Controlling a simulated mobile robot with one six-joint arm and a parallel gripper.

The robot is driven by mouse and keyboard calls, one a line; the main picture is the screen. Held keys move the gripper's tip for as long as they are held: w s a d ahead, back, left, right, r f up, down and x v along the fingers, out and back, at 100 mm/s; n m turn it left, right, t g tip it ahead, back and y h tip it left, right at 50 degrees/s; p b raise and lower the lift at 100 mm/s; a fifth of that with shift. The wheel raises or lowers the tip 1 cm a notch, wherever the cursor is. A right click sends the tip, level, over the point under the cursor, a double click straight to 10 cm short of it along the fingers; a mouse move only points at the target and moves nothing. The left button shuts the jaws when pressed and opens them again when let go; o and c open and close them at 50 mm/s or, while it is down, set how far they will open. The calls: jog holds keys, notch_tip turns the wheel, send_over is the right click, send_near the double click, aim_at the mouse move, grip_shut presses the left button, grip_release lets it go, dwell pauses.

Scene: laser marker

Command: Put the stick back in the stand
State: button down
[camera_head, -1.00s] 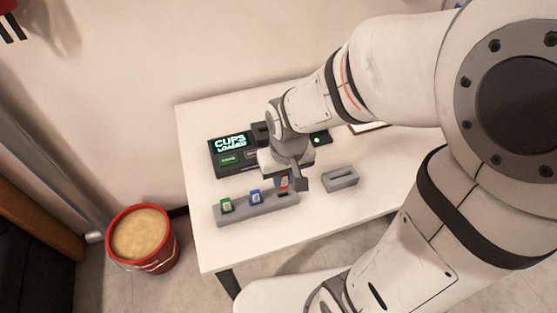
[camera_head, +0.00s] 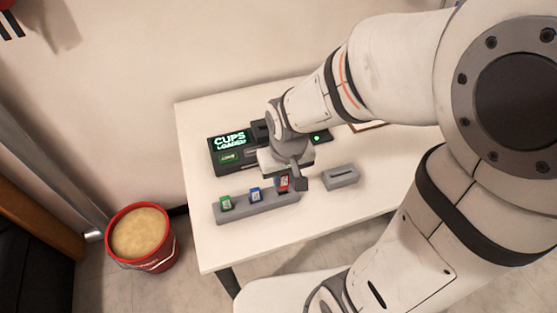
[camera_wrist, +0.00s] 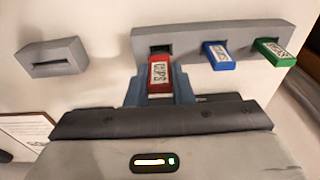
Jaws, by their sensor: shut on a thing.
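The red stick (camera_wrist: 159,73), with a label reading "CUPS", is between the fingers of my gripper (camera_wrist: 160,88). My gripper is shut on it. In the head view the red stick (camera_head: 284,183) is at the right end of the stand (camera_head: 238,208), beside my gripper (camera_head: 292,184). A blue stick (camera_head: 255,194) and a green stick (camera_head: 226,202) stand in the other slots.
A small grey block with one slot (camera_head: 341,176) lies just right of the stand. The dark machine (camera_head: 225,163) behind shows "CUPS LOADED" on its screen. A red bucket (camera_head: 157,266) stands on the floor left of the table. The table's front right is clear.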

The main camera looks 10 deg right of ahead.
jog(key=shift+f+b, duration=1.05)
jog(key=shift+f, duration=0.3)
jog(key=c, duration=1.2)
grip_release()
jog(key=shift+r, duration=0.1)
jog(key=shift+r, duration=0.35)
jog(key=r, duration=0.2)
jog(key=r+p, duration=0.1)
jog(key=r, duration=0.2)
jog(key=s+r+p, duration=0.1)
jog(key=r, duration=0.1)
jog(key=shift+d+r, duration=0.1)
jog(key=shift+r, duration=0.1)
notch_tip(320, 180, up, 6)
jog(key=f+p, duration=0.1)
jog(key=p, duration=0.4)
send_over(284, 176)
jog(key=shift+s+d+r, duration=0.1)
jog(key=shift+s+r, duration=0.15)
